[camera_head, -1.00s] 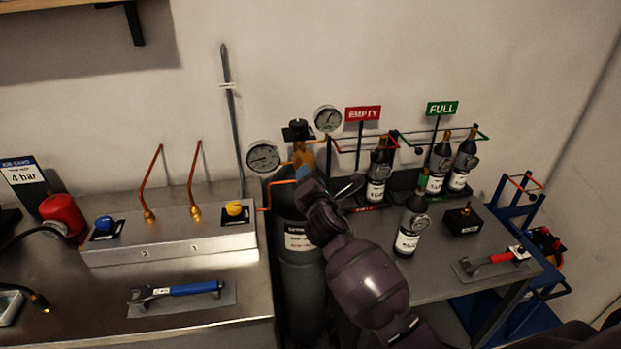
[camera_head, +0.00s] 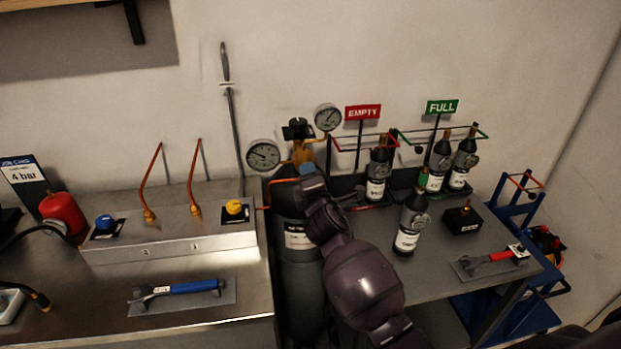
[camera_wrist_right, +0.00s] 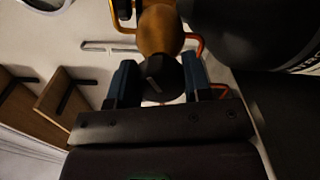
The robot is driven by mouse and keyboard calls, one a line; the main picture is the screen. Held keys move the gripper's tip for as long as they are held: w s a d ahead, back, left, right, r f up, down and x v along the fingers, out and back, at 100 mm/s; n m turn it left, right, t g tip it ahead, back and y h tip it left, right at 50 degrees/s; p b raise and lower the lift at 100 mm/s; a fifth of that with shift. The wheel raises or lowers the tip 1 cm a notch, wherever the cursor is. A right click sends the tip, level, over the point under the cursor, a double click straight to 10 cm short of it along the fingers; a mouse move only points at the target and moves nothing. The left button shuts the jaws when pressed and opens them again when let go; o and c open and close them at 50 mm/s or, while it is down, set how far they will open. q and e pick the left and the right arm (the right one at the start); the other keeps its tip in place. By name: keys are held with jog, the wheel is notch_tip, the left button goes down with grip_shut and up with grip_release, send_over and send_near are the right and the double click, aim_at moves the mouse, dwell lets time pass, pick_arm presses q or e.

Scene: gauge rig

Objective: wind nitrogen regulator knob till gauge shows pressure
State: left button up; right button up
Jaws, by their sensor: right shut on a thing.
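The nitrogen cylinder (camera_head: 297,262), dark with a white label, stands between the two benches. Its brass regulator (camera_head: 302,152) carries two round white gauges. The left gauge (camera_head: 263,154) has a dark needle on the left part of its dial; the right gauge (camera_head: 327,117) is higher, its numbers too small to read. My right gripper (camera_head: 305,172) is at the regulator's front and hides the knob in the head view. In the right wrist view, the black knob (camera_wrist_right: 161,78) with a pale mark sits between the two fingers of my right gripper (camera_wrist_right: 160,84), which is shut on it. My left gripper is out of view.
A job card (camera_head: 24,175) reads 4 bar. A metal manifold box (camera_head: 170,240) and a blue-handled wrench (camera_head: 180,289) are on the left bench. Small dark bottles (camera_head: 411,225) and a red-handled wrench (camera_head: 492,260) are on the right bench.

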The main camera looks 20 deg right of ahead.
jog(key=o, duration=0.9)
jog(key=shift+s, duration=0.1)
jog(key=v, duration=1)
jog(key=shift+s, duration=0.3)
